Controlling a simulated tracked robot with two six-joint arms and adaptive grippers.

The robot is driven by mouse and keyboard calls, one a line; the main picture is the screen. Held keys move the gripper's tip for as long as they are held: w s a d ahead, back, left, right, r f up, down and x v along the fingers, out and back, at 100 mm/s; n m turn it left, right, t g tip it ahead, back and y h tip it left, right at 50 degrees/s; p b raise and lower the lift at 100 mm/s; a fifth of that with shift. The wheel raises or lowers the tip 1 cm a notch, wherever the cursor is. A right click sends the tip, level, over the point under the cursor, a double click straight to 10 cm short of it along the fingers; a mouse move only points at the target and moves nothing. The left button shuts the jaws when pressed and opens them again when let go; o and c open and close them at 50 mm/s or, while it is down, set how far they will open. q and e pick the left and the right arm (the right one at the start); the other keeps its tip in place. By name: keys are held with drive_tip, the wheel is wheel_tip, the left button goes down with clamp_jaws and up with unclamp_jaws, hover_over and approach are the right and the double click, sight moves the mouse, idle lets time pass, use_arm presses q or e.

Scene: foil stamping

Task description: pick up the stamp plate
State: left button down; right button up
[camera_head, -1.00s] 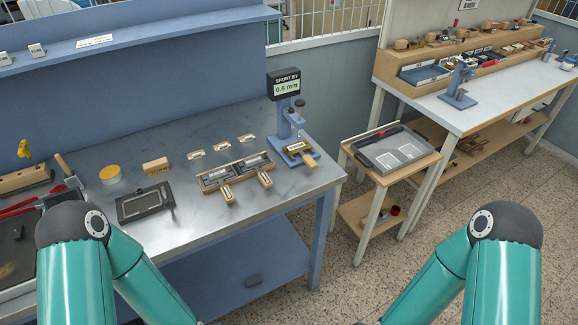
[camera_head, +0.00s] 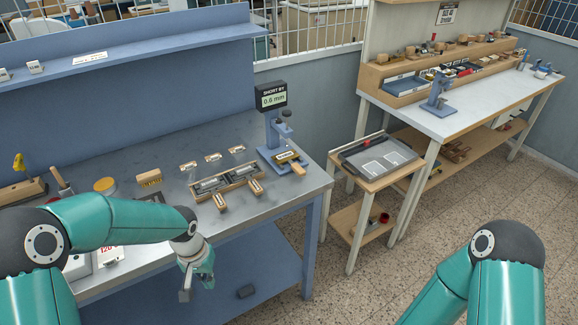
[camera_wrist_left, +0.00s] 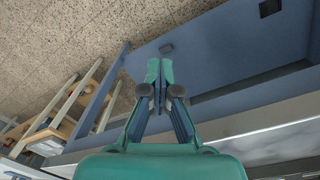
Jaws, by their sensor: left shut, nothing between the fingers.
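On the blue bench, a wooden rack (camera_head: 205,196) holds two grey metal plates with short wooden handles pointing to the front. Another wooden-handled piece (camera_head: 297,167) sits in the blue press (camera_head: 270,140). I cannot tell which of these is the stamp plate. My left gripper (camera_head: 197,284) hangs in front of the bench's front edge, below and apart from the rack. In the left wrist view its fingers (camera_wrist_left: 159,84) are together and empty, over the lower shelf. My right arm shows at lower right in the head view, but its gripper is out of view.
The press display (camera_head: 273,97) reads "SHORT BY 0.6 mm". Several small clear-and-tan pieces lie behind the rack, with a wooden block (camera_head: 149,179) to the left. A side stand (camera_head: 352,178) bears a grey tray.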

use_arm(q)
drive_tip(key=shift+w+a+r+y, duration=0.2)
drive_tip(key=shift+w+a+r, duration=0.1)
drive_tip(key=shift+a+r, duration=0.25)
drive_tip(key=shift+w+a+r+y, duration=0.25)
drive_tip(key=shift+a+r, duration=0.1)
drive_tip(key=shift+r, duration=0.3)
